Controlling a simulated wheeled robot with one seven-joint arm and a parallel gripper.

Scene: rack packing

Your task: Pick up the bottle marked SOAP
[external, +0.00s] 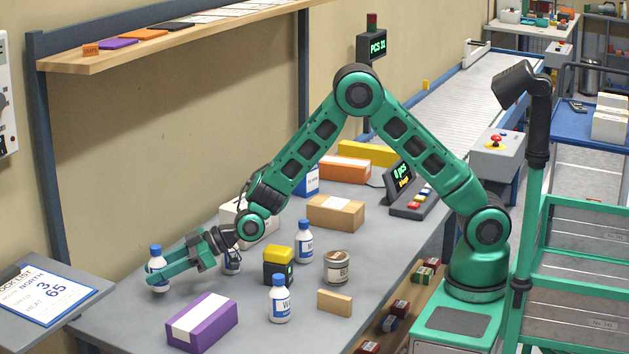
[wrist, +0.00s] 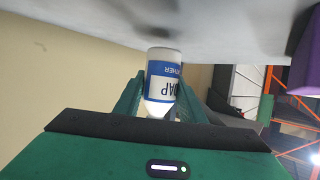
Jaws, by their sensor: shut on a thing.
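Other white bottles with blue caps stand at the middle (external: 304,244) and front (external: 280,302).
A purple box (external: 203,322) lies in front of my gripper. A black and yellow device (external: 278,266), a tin (external: 338,267) and cardboard boxes (external: 336,213) stand to the right. A shelf (external: 180,40) runs above along the wall.

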